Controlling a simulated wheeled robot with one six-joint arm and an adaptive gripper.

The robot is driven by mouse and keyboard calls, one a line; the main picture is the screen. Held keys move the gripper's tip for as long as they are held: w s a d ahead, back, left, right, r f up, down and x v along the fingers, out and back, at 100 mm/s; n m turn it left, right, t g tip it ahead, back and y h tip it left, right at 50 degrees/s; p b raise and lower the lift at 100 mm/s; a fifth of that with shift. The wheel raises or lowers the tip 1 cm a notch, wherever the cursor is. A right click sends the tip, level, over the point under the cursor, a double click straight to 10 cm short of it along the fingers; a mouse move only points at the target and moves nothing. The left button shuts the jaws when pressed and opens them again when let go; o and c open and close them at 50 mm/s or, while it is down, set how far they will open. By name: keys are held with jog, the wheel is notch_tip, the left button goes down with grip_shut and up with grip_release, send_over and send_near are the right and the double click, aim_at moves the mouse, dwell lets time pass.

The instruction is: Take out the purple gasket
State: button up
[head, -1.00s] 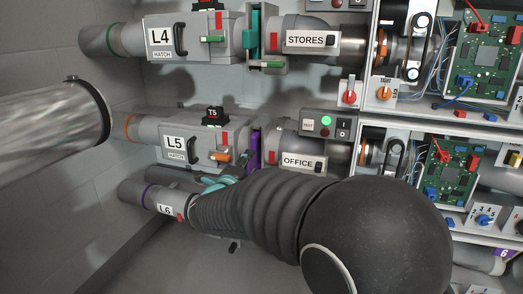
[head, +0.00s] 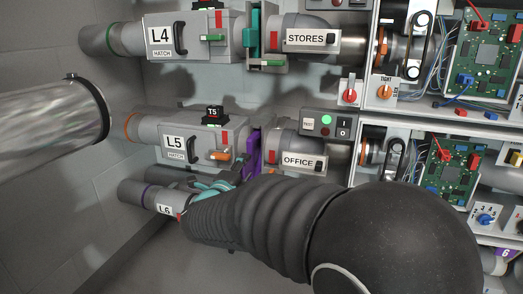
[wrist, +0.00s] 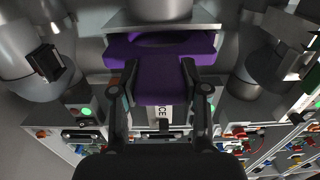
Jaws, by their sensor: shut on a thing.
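The purple gasket (head: 252,160) shows at the gap between the L5 hatch box (head: 185,142) and the OFFICE pipe (head: 295,145), a little tilted. In the wrist view the purple gasket (wrist: 163,52) is a flat plate with a round opening at its far side and a tab toward me. My gripper (wrist: 160,82) has its two fingers shut on that tab. In the head view my gripper (head: 220,186) is mostly hidden behind my dark arm. Whether the plate is fully clear of its slot cannot be told.
Above is the L4 line with a teal gasket (head: 250,35) and the STORES pipe (head: 305,35). The L6 pipe (head: 160,200) lies just below my gripper. Open circuit boxes (head: 450,175) stand at the right.

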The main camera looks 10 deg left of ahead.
jog(key=shift+s+a+b, duration=0.15)
jog(key=shift+s+b, duration=0.15)
jog(key=shift+s, duration=1.15)
jog(key=shift+s+a+b, duration=0.1)
jog(key=shift+s+b, duration=0.15)
jog(key=shift+s, duration=1.3)
jog(key=s, duration=0.7)
jog(key=shift+s+a, duration=0.3)
jog(key=shift+s, duration=0.05)
jog(key=shift+d, duration=0.1)
